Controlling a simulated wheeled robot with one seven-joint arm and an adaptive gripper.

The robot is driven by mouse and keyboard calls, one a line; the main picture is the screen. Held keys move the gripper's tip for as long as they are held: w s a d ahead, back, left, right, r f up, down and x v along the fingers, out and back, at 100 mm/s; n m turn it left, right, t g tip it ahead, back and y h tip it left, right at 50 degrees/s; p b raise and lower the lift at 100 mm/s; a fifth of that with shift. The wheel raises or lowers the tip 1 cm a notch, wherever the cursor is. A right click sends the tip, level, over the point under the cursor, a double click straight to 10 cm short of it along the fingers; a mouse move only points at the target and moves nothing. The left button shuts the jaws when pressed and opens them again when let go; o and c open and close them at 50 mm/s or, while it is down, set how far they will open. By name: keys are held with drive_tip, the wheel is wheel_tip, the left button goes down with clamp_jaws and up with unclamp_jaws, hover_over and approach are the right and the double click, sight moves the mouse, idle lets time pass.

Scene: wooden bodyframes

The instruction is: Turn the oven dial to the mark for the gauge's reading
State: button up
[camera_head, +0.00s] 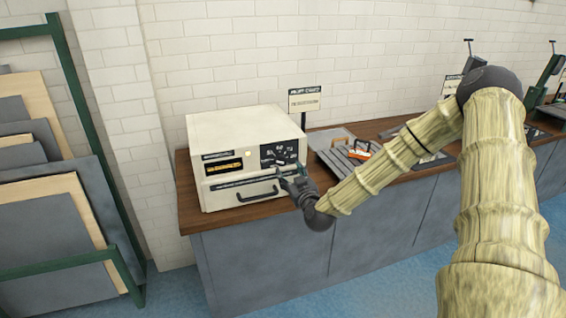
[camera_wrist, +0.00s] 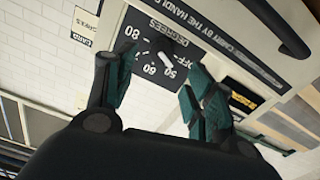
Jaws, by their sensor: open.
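The cream oven (camera_head: 235,130) stands on the left end of the wooden counter. Its black dial panel (camera_head: 280,152) is on the right of its front; in the wrist view the panel (camera_wrist: 137,62) shows DEGREES, OFF and number marks including 80, 60 and 50. The dial (camera_wrist: 167,62) shows there as a pale bar, near OFF and 50; its exact setting is unclear. My gripper (camera_head: 294,180) is at the oven's front right, below the panel. In the wrist view its green fingers (camera_wrist: 158,90) are open, apart on either side of the dial, with nothing between them. I cannot identify the gauge or its reading.
The oven's handle (camera_head: 258,194) sticks out below the panel, close to my gripper. A sign (camera_head: 304,98) stands behind the oven. A grey tray with an orange-and-white item (camera_head: 360,153) lies to the right. A green rack of panels (camera_head: 65,60) stands left.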

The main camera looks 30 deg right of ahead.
sight(283, 162)
drive_tip(key=shift+p+x, duration=0.65)
drive_tip(key=shift+x, duration=3.25)
drive_tip(key=shift+c, duration=0.4)
drive_tip(key=shift+f, duration=0.1)
drive_tip(key=c, duration=0.9)
